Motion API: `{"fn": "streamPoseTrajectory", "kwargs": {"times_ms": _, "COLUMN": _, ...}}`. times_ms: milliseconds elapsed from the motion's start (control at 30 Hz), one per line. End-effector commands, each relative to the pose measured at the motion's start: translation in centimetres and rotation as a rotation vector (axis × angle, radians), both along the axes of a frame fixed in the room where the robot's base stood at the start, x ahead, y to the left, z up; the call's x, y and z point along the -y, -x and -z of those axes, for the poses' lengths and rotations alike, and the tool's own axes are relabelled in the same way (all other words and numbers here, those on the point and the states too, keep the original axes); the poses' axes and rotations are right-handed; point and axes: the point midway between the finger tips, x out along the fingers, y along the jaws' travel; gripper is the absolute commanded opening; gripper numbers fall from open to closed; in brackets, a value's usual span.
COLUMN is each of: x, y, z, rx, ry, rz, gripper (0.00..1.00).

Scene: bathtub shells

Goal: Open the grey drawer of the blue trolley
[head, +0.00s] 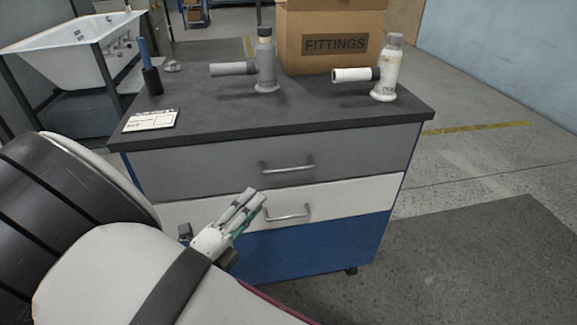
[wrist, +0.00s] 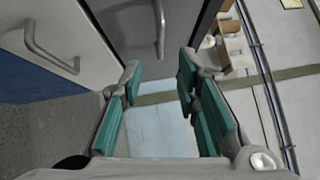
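The blue trolley (head: 310,248) has a grey drawer (head: 220,160) at the top and a white drawer below it. The grey drawer is shut, and its bar handle (head: 287,168) is bare. In the wrist view the grey drawer's handle (wrist: 160,28) shows beyond the fingertips, near the top, between their lines. My gripper (head: 250,198) is in front of the white drawer, left of that drawer's handle and lower than the grey one's. In the wrist view my gripper (wrist: 160,72) is open and empty, its teal-padded fingers apart.
The white drawer's handle (head: 288,214) sits just right of my gripper; it also shows in the wrist view (wrist: 48,50). On the dark top stand two spray-like bottles (head: 386,75), a fittings box (head: 331,38) and a card (head: 151,120). Floor right of the trolley is clear.

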Motion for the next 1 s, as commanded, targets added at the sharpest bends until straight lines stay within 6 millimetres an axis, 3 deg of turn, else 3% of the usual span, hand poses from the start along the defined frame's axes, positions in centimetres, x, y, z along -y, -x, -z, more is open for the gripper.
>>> {"fn": "streamPoseTrajectory", "kwargs": {"times_ms": 600, "x": 5.5, "y": -9.4, "z": -1.3, "rx": 0.001, "ry": -0.005, "rz": 0.006, "gripper": 0.29}}
{"fn": "streamPoseTrajectory", "kwargs": {"times_ms": 1000, "x": 6.5, "y": -11.2, "z": -1.7, "rx": -0.001, "ry": -0.005, "rz": 0.005, "gripper": 0.29}}
